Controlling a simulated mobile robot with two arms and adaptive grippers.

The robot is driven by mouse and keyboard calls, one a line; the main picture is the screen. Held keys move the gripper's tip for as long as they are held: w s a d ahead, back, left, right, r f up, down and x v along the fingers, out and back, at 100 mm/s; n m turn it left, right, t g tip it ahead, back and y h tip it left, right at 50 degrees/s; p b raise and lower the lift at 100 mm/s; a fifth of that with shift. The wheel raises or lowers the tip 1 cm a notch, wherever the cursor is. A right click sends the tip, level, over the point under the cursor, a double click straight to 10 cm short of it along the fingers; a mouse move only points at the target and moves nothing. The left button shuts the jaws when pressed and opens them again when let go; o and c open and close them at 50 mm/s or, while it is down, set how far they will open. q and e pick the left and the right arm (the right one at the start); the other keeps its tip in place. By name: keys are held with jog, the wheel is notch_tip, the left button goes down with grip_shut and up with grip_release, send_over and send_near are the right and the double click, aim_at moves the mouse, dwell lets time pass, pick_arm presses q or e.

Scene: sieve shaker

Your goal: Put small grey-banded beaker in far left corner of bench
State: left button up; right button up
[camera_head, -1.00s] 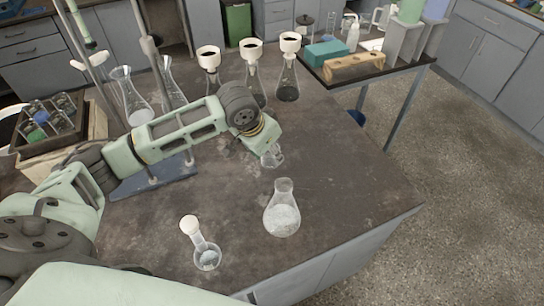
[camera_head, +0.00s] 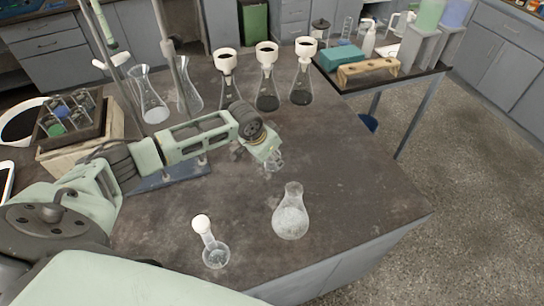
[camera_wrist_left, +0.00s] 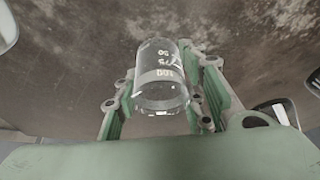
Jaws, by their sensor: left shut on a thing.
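The small glass beaker with a grey band and white markings (camera_wrist_left: 162,75) is between the two green fingers of my left gripper (camera_wrist_left: 163,92) in the left wrist view. The fingers are shut on it. In the head view the same beaker (camera_head: 275,163) shows small and clear under my left gripper (camera_head: 271,157), over the middle of the dark bench (camera_head: 345,165). I cannot tell whether its base touches the bench. My right gripper is not in view.
A conical flask with white contents (camera_head: 291,213) and a small flask with a white stopper (camera_head: 215,253) stand near the front. Several funnel-topped flasks (camera_head: 267,90) line the back. A stand (camera_head: 178,65), more flasks and a beaker tray (camera_head: 70,118) are at left. The bench's right part is clear.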

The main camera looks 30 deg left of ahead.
pick_arm(q)
jog(key=shift+f, duration=0.1)
jog(key=o, duration=1.2)
jog(key=shift+c, duration=0.2)
jog(key=v, duration=1.2)
jog(key=shift+b, duration=0.45)
